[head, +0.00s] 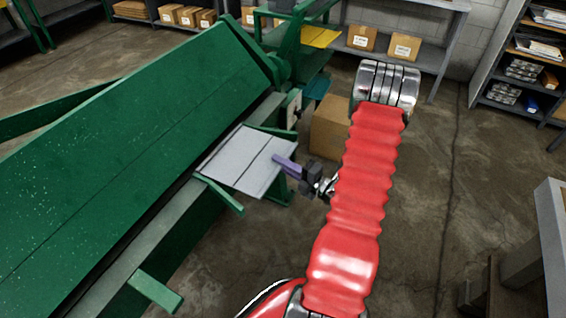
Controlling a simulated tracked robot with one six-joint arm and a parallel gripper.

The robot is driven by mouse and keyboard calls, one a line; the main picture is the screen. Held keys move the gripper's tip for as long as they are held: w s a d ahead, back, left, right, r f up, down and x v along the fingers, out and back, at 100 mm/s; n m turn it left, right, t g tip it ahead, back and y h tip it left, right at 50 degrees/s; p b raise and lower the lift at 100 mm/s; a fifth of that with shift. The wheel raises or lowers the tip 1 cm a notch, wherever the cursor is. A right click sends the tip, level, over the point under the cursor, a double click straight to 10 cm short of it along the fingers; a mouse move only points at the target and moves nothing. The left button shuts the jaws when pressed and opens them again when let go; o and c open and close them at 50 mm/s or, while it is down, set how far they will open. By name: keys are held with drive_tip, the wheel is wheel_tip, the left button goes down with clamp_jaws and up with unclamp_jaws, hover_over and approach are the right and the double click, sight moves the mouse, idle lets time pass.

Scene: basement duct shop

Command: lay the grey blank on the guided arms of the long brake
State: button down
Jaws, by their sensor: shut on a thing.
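The long brake (130,140) is a big green machine that fills the left side of the head view. Green arms stick out from its front edge: a near arm (154,291), a middle arm (226,199) and a far arm (281,132). The grey blank (236,157), a flat light sheet with a dark line across it, lies level over the middle and far arms, its left edge at the brake's front. I cannot tell whether it touches them. My gripper (284,163), with purple fingers, is shut on the blank's right edge. The fingertips' undersides are hidden.
A cardboard box (329,129) stands on the floor behind my gripper. Shelves with labelled boxes (404,46) line the back wall. A yellow sheet (320,37) lies at the brake's far end. A grey bench (552,225) stands at right. The floor between is clear.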

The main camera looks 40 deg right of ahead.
drive_tip(key=shift+f, duration=0.6)
drive_tip(key=shift+f, duration=0.35)
drive_tip(key=shift+a, duration=0.1)
drive_tip(key=c, duration=1.9)
unclamp_jaws()
drive_tip(key=shift+r, duration=0.15)
